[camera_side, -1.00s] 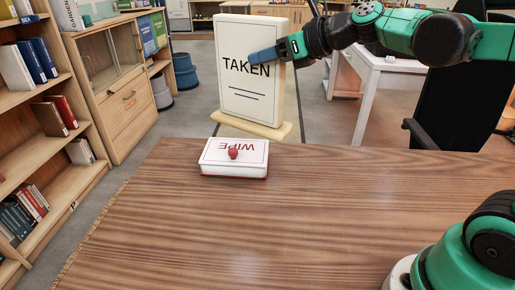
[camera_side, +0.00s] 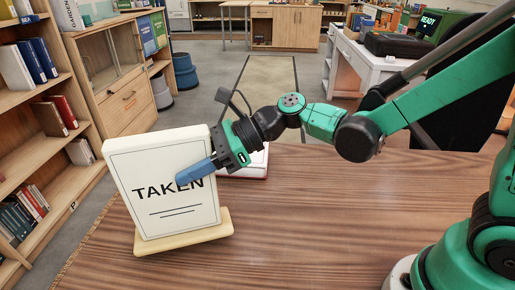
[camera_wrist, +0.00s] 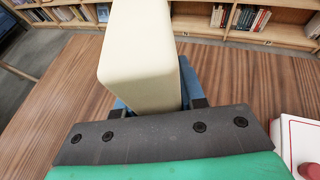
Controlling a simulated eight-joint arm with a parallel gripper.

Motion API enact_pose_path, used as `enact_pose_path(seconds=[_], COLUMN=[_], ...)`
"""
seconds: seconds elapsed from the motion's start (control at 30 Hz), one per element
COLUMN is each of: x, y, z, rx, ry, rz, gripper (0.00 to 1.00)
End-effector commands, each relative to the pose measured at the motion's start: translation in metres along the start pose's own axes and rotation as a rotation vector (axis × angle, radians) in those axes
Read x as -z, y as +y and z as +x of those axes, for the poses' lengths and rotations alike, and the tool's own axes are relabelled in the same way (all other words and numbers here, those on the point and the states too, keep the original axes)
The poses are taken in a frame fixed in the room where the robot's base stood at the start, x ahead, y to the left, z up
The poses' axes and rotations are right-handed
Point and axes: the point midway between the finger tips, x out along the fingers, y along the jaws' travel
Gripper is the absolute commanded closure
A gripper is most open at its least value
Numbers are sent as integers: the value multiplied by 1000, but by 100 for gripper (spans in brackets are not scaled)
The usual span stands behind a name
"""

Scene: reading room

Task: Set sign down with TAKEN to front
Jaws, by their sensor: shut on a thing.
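The sign (camera_side: 158,165) is a white panel on a cream base (camera_side: 192,236), at the left of the side view. Its TAKEN face is turned to the side camera, and it leans slightly. My gripper (camera_side: 198,172) is shut on the sign near its right edge, with a blue finger across the end of the word. The base is over the left part of the wooden table (camera_side: 330,220); I cannot tell whether it touches. In the wrist view the sign's cream edge (camera_wrist: 140,60) stands between the blue fingers, and its printed face is hidden.
A white box with a red rim (camera_side: 257,163) sits on the table behind my gripper, partly hidden; it also shows in the wrist view (camera_wrist: 299,140). A bookshelf (camera_side: 40,130) stands left of the table. The table's middle and front are clear.

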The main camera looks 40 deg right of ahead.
Motion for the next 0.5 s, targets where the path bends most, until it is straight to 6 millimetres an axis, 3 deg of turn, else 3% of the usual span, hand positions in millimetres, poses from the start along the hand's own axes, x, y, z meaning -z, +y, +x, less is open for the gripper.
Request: enact_pose_path(seconds=[0.5], x=[-1], y=[-12], z=[4], rx=[-359], ry=[-3], rz=[-148], gripper=[100])
